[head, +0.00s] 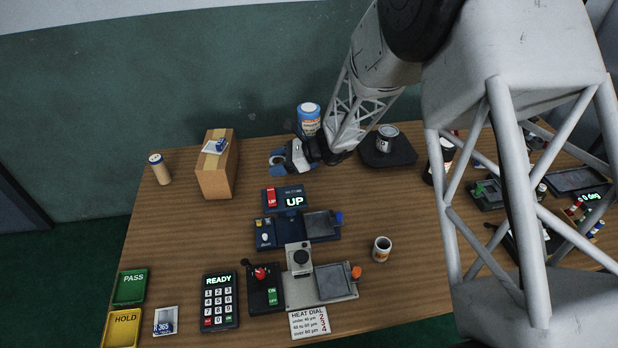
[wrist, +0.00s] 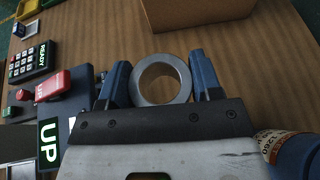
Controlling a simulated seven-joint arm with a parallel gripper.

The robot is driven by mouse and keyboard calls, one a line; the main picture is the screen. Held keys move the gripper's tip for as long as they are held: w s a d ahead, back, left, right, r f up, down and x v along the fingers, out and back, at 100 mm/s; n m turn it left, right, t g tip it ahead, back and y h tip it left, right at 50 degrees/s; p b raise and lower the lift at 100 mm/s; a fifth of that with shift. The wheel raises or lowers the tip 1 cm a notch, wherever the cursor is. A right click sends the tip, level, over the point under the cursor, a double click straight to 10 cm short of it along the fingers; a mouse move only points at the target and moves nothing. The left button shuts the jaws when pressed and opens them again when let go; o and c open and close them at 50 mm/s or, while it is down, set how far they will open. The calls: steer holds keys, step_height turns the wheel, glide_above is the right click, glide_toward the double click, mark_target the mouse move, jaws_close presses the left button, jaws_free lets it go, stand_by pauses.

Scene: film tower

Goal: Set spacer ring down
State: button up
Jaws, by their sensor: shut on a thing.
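The spacer ring (wrist: 137,84) is a grey metal ring with an open middle. In the wrist view it lies flat between the two blue fingers of my gripper (wrist: 160,78), which are shut on its sides. Wood grain shows through the hole. In the head view my gripper (head: 278,160) is low over the back middle of the wooden table (head: 190,240), and the ring is small between the blue fingers. I cannot tell whether the ring touches the table.
A cardboard box (head: 214,178) stands left of my gripper. A blue-and-white canister (head: 308,118) stands close behind it. The UP display unit (head: 284,198) is in front. A dark plate with a can (head: 387,138) is to the right. Bare wood lies between box and gripper.

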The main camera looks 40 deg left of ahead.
steer(key=w+d+m+t+y, duration=0.1)
steer(key=w+d+m+t, duration=0.1)
steer(key=w+d, duration=0.2)
steer(key=w+d+m+t+y, duration=0.1)
steer(key=w+d, duration=0.4)
steer(key=d, duration=0.6)
steer(key=shift+w+r+m+t, duration=0.15)
steer(key=shift+w+m+t, duration=0.15)
steer(key=shift+m+t, duration=0.4)
glide_above(336, 193)
steer(key=shift+f, duration=3.1)
steer(key=shift+f, duration=0.1)
steer(key=shift+f, duration=1.8)
steer(key=shift+f, duration=0.15)
steer(key=o, duration=1)
